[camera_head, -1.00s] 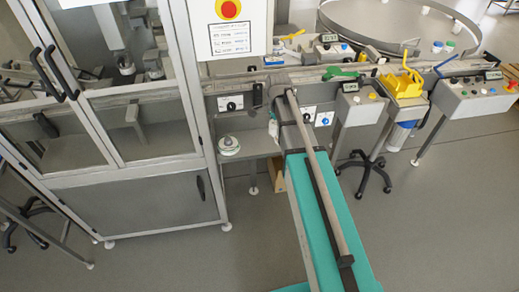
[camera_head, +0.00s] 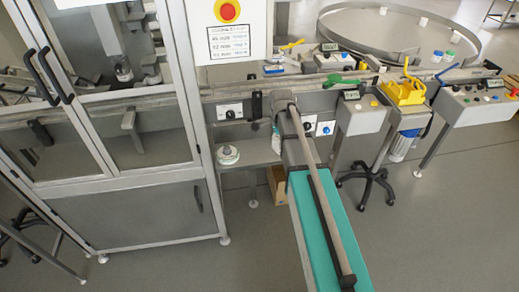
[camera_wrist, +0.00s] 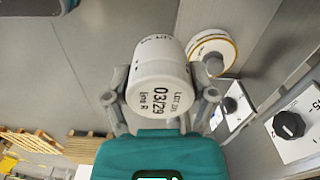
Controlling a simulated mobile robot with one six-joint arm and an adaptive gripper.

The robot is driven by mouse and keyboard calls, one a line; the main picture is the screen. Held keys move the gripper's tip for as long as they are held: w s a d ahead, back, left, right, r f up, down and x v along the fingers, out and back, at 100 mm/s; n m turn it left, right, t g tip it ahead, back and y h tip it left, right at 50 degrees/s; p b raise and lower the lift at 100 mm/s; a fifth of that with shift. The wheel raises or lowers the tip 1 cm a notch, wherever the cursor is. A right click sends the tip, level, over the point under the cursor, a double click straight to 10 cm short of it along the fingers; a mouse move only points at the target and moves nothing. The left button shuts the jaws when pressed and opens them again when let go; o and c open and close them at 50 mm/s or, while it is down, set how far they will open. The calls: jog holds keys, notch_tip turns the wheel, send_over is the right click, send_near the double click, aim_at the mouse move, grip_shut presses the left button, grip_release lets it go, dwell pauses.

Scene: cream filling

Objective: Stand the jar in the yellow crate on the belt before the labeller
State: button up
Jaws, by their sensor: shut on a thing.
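In the wrist view, my gripper (camera_wrist: 160,108) is shut on a white jar (camera_wrist: 162,62). The jar's end facing the camera carries black print reading 03/29, and one grey finger lies on each side of it. My gripper and this jar do not show clearly in the head view. I cannot tell which unit is the labeller.
A round white item with an orange rim (camera_wrist: 212,52) and knob panels (camera_wrist: 295,125) are close right of the jar. A glazed machine (camera_head: 110,120) fills the left. A yellow device (camera_head: 405,92) and control boxes stand right. Floor (camera_head: 440,220) is clear at lower right.

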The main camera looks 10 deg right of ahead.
aim_at(256, 151)
jog(key=w+a+f+b, duration=0.2)
jog(key=w, duration=0.1)
jog(key=w+a+f+b, duration=0.1)
jog(key=w+f+b, duration=0.2)
jog(key=w, duration=0.1)
jog(key=w+a+f+b, duration=0.2)
jog(key=w+f, duration=0.1)
jog(key=shift+w+a+b, duration=0.2)
jog(key=shift+a+b, duration=0.1)
jog(key=shift+b, duration=0.05)
jog(key=shift+w+a+f+b, duration=0.25)
jog(key=shift+w+f+b, duration=0.1)
jog(key=shift+f+b, duration=0.05)
jog(key=shift+w+a+f+b, duration=0.15)
jog(key=shift+w+f+b, duration=0.2)
jog(key=shift+f+b, duration=1.65)
jog(key=shift+f, duration=0.1)
jog(key=o, duration=1.1)
